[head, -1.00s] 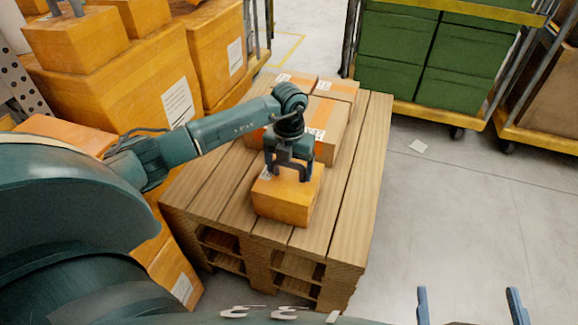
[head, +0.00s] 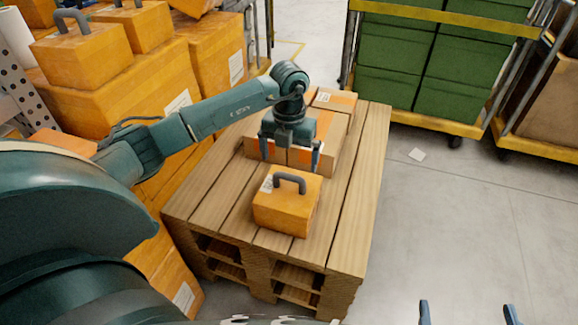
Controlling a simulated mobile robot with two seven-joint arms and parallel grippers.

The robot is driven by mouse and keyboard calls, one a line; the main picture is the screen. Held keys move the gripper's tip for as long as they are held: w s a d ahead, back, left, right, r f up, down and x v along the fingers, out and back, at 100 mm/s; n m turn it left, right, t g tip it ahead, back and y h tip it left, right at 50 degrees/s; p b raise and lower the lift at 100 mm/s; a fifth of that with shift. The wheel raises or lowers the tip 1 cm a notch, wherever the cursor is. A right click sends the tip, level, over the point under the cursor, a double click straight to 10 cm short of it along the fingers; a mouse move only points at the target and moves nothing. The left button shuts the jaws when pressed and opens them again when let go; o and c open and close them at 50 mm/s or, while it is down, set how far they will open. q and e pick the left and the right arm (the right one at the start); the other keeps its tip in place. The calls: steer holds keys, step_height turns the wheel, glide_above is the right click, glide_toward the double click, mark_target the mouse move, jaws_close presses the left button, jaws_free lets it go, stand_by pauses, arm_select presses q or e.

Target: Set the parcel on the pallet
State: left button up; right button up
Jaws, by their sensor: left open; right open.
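The parcel is an orange box (head: 286,212) with a dark grey handle on top. It rests upright on the wooden pallet (head: 349,215), near the front. My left gripper (head: 291,163) is open and empty, above and behind the parcel's handle, apart from it. My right gripper (head: 467,314) shows only as two blue fingertips spread apart at the bottom edge, over the floor to the right of the pallet.
Brown cartons (head: 325,133) with orange tape stand on the back of the pallet, behind my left gripper. Orange boxes (head: 90,90) are stacked on the left. A trolley with green crates (head: 390,45) stands behind at right.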

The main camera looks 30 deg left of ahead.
arm_select(q)
steer(key=s+d+m+g+h, duration=0.15)
steer(key=s+d+h, duration=0.4)
steer(key=d, duration=0.65)
steer(key=s+d+m+h, duration=0.2)
steer(key=s+d+h, duration=0.35)
steer(key=d, duration=0.55)
steer(key=s+d+r+n+t+h, duration=0.4)
steer(key=d+r+n+t+h, duration=0.25)
steer(key=r+h, duration=0.3)
steer(key=s+a+f+n+t+y, duration=0.1)
steer(key=a+f+n+t+y, duration=0.2)
steer(key=n, duration=0.9)
steer(key=s+a+f+n+t+y, duration=0.2)
steer(key=a+n+t+y, duration=0.5)
steer(key=n+y, duration=0.4)
steer(key=shift+a+f+n+y+p, duration=0.2)
steer(key=shift+f+n+y+p, duration=0.15)
steer(key=shift+f+n, duration=0.4)
arm_select(e)
steer(key=shift+d+g+h, duration=0.15)
steer(key=shift+g+h, duration=0.15)
